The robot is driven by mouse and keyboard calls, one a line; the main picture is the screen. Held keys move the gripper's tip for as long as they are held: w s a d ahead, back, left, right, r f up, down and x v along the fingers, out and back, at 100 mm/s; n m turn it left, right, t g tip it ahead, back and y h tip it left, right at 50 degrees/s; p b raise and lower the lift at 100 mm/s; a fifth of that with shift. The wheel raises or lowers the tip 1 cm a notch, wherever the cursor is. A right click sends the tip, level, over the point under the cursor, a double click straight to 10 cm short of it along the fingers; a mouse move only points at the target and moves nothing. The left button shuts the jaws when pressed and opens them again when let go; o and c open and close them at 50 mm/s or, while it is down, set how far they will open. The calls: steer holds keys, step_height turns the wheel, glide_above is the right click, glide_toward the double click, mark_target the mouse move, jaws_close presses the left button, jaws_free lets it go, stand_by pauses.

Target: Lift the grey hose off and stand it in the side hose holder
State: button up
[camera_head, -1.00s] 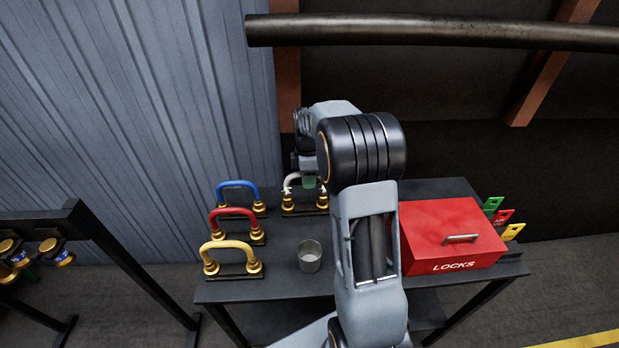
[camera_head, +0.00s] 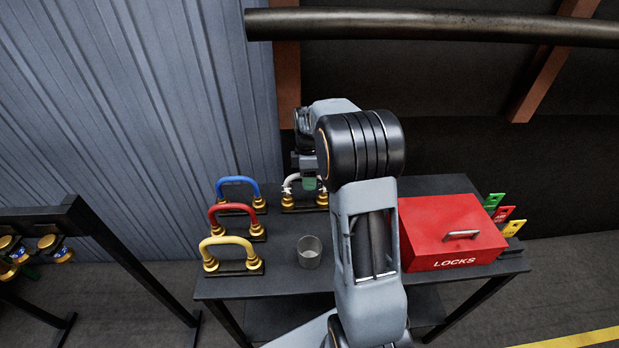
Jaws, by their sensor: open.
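The grey hose (camera_head: 291,181) is a pale loop on a stand with gold fittings at the back of the table. Its left end shows; my arm hides much of the rest. My gripper (camera_head: 305,189) is at the hose, pointing down with jaws open. The wrist covers the fingertips, so I cannot tell whether they touch it. I cannot make out which thing is the side hose holder.
Blue (camera_head: 236,182), red (camera_head: 232,209) and yellow (camera_head: 227,242) hoses stand left on the table (camera_head: 290,283). A grey cup (camera_head: 309,253) stands in the middle, a red LOCKS box (camera_head: 450,230) right. A dark rack (camera_head: 45,210) is far left; a pipe (camera_head: 430,24) crosses above.

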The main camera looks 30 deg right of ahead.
step_height(320, 180, up, 14)
steer(key=w, duration=0.2)
steer(key=shift+d+f, duration=0.2)
steer(key=shift+d, duration=0.25)
steer(key=shift+s+d, duration=0.1)
